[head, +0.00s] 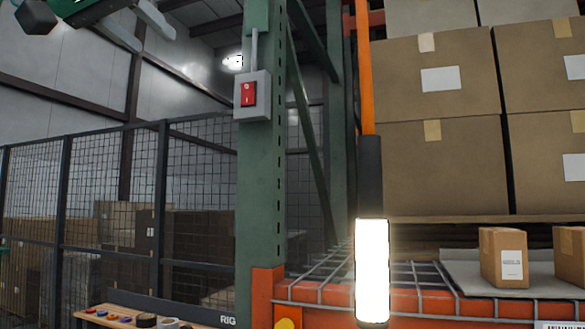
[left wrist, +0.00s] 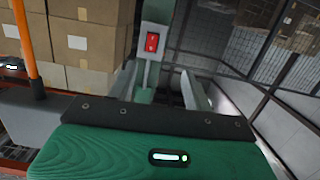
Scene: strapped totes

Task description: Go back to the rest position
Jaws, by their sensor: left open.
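My left gripper (head: 139,28) is at the top left of the head view, high up. Its two pale grey fingers stand apart with nothing between them. In the left wrist view the open fingers (left wrist: 160,88) show beyond the green gripper body, with the green post behind them. The grey switch box with a red rocker (head: 248,94) is on the green rack post (head: 262,190), to the right of and below the gripper in the head view. The gripper is apart from it. The switch also shows in the left wrist view (left wrist: 152,42). My right gripper is in neither view.
Large cartons (head: 440,165) fill the rack on the right, with a small carton (head: 503,258) on a lower shelf. A glowing white tube (head: 372,270) stands before the rack. A mesh fence (head: 200,200) is at left, above a wooden bench (head: 150,318) with small items.

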